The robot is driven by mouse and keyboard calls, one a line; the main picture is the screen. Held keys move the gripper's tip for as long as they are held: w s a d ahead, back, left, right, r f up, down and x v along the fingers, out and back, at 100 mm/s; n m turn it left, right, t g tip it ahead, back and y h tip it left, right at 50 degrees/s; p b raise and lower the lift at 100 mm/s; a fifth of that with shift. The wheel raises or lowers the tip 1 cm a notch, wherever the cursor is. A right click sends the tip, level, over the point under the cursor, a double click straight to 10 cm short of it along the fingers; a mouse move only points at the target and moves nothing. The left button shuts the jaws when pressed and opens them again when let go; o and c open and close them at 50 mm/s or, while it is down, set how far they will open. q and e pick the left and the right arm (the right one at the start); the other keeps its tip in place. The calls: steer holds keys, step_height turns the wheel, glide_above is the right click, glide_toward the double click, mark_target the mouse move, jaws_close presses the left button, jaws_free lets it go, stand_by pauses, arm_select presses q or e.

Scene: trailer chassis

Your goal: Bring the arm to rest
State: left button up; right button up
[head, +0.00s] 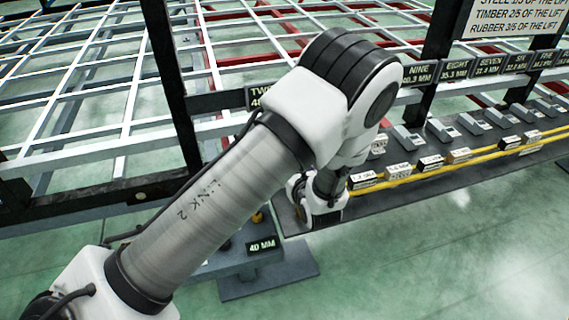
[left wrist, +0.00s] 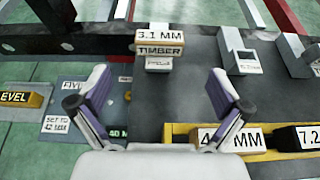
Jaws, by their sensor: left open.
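My left arm (head: 215,205) comes in from the lower left of the head view and bends down at its white elbow over the near end of a dark shelf. Its wrist hangs beside the shelf's row of blocks, and the gripper's fingers cannot be made out there. In the left wrist view my left gripper (left wrist: 163,105) is open, with its two fingers wide apart and nothing between them. A block marked 3.1 MM TIMBER (left wrist: 160,42) sits beyond the fingertips at a grey holder (left wrist: 159,64), apart from the fingers. My right gripper is not in view.
The dark shelf (head: 400,200) carries labelled blocks along a yellow rail (head: 440,169) and several grey holders (head: 441,131). Behind it stands a white and red chassis frame (head: 75,110) with dark posts. A grey stand (head: 270,280) is below the arm. Green floor (head: 470,260) is clear at lower right.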

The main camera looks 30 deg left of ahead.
arm_select(q)
steer(key=shift+v, duration=1.05)
